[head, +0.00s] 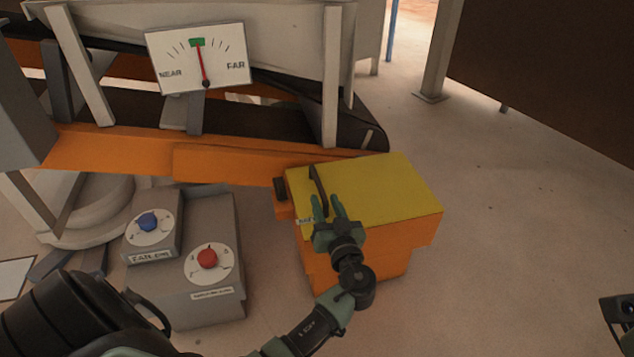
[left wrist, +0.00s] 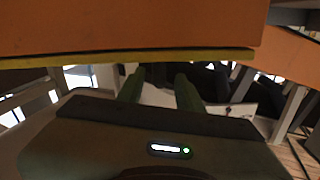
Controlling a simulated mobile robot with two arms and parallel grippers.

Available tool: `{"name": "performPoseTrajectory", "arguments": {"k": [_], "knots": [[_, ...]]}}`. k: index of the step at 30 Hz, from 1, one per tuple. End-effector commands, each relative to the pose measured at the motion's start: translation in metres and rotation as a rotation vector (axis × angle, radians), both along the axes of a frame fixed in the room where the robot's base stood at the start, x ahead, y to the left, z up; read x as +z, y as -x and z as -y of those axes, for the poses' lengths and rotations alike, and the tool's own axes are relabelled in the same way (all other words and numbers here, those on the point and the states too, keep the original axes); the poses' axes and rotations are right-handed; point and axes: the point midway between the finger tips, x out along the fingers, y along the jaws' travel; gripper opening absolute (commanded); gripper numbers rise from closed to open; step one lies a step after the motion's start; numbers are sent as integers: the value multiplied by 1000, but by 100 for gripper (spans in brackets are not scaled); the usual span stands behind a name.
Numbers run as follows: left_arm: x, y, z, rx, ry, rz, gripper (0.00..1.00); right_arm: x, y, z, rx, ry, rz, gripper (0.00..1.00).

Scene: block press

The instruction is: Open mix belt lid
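The mix belt box (head: 365,262) is orange, with a flat yellow lid (head: 385,190) lying shut on top. A dark, narrow handle (head: 317,182) runs along the lid's left side. My left gripper (head: 327,203) is at the lid's front left, with its fingers apart and nothing seen between them. Its left finger overlaps the near end of the handle in the head view; I cannot tell whether they touch. In the left wrist view the two green fingers (left wrist: 160,82) are spread below the yellow lid edge (left wrist: 130,61). A dark part of my right arm shows at the head view's right edge.
A grey control box (head: 195,290) with a blue knob (head: 148,222) and a red knob (head: 207,258) stands left of the orange box. Behind are the conveyor (head: 120,112) and a NEAR/FAR gauge (head: 222,73). The floor to the right is clear.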

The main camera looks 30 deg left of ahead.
Motion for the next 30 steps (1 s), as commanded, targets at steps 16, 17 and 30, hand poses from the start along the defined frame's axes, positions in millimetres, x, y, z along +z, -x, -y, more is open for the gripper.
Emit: {"name": "performPoseTrajectory", "arguments": {"k": [16,17,30], "knots": [[-1,-46,-52,-2,-1,0,36,7,6,-2,-3,4,55,35],[0,-47,-52,-2,-1,0,36,8,6,-2,-3,5,55,35],[0,-47,-53,-2,0,-1,0,8,6,-2,-3,5,56,35]]}}
